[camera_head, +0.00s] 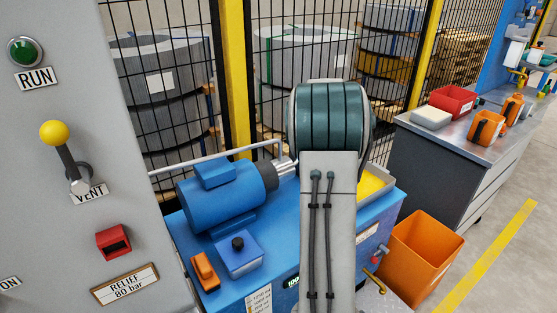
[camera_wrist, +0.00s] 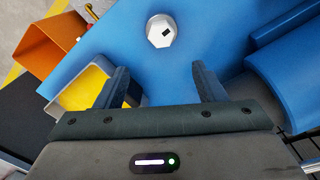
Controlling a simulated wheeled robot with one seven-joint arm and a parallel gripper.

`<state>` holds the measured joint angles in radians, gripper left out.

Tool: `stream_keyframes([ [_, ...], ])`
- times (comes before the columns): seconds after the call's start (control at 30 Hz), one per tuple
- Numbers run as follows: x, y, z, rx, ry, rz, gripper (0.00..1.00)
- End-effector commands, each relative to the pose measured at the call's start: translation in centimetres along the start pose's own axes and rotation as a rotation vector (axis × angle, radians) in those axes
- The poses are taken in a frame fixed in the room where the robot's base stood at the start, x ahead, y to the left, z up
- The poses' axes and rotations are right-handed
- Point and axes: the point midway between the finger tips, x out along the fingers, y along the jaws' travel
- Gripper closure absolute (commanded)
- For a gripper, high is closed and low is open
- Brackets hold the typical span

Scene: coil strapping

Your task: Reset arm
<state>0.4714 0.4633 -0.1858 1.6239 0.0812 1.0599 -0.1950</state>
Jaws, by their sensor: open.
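My gripper (camera_wrist: 159,68) shows in the wrist view with its two dark fingers apart and nothing between them. It is above the blue top of the power unit (camera_wrist: 150,70). A white hexagonal cap (camera_wrist: 161,30) with a dark mark lies beyond the fingertips, apart from them. In the head view my grey arm link rises through the middle in front of the blue unit (camera_head: 265,220). I cannot make out my fingers in that view, and the arm hides part of the unit.
A blue motor (camera_head: 225,195) and a yellow-lined tray (camera_head: 391,177) are on the unit. An orange bin (camera_head: 420,255) stands at its right. The control panel (camera_head: 120,180) with a yellow-knobbed lever (camera_head: 56,137) is at left. Mesh fencing is behind; a grey bench (camera_head: 445,165) stands right.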

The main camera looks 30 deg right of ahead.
Motion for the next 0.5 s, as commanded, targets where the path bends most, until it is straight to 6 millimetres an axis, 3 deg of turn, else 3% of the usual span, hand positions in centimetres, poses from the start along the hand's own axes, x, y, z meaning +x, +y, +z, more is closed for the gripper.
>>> stream_keyframes([
  [0.27, -1.0, -0.9, 0.5, -0.011, 0.008, -0.003, 0.36],
  [0.37, -2.9, -3.0, 2.0, -0.038, 0.025, -0.011, 0.36],
  [0.5, -6.4, -7.2, 5.8, -0.101, 0.061, -0.027, 0.36],
])
